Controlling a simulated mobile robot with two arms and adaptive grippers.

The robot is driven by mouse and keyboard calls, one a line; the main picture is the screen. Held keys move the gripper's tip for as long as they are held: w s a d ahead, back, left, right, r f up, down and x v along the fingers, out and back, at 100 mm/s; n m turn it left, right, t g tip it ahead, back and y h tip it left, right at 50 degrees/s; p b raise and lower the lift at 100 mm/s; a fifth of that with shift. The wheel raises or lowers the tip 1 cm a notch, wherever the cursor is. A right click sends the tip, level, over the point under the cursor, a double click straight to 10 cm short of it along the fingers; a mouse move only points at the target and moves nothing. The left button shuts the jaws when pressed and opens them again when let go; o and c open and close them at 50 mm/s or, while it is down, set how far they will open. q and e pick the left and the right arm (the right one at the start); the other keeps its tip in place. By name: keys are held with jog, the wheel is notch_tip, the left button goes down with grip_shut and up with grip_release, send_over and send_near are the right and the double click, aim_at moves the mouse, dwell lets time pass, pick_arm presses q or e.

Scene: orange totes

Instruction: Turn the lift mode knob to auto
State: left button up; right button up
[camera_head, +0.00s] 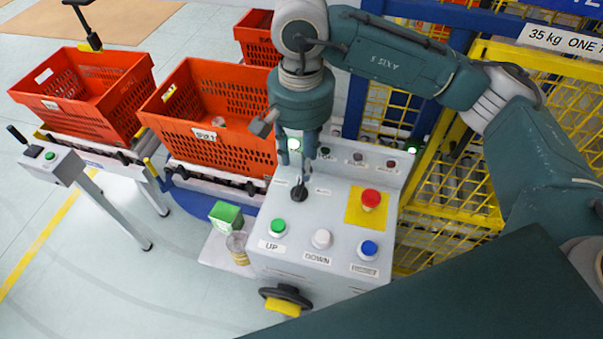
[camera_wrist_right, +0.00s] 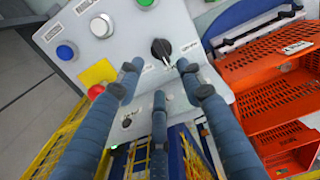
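The lift mode knob (camera_head: 299,193) is a black rotary knob on the sloped top of a grey control box (camera_head: 340,262). It also shows in the right wrist view (camera_wrist_right: 161,48), where a pale mark on it points down toward the fingers. Small labels flank it, too small to read. My right gripper (camera_head: 297,165) hangs above the knob with its fingers pointing down. In the right wrist view my right gripper (camera_wrist_right: 157,66) has its fingers spread, with nothing between them. The knob lies just beyond the fingertips, apparently untouched. My left gripper is not in view.
Near the knob are a red emergency button (camera_head: 371,198) on a yellow plate and green (camera_head: 279,226), white (camera_head: 321,239) and blue (camera_head: 369,248) buttons. Orange totes (camera_head: 205,105) stand left on conveyors. A yellow mesh fence (camera_head: 450,190) is on the right.

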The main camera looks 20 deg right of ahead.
aim_at(301, 187)
notch_tip(301, 187, down, 8)
jog(key=p, duration=0.3)
jog(key=shift+s+f, duration=0.1)
jog(key=shift+s, duration=0.05)
jog(key=shift+f, duration=0.4)
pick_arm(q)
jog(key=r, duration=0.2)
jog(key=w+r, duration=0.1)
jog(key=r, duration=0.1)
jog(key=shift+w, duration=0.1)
pick_arm(e)
jog(key=shift+c, duration=0.5)
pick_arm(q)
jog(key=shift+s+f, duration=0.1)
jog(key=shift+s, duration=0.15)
pick_arm(e)
grip_shut()
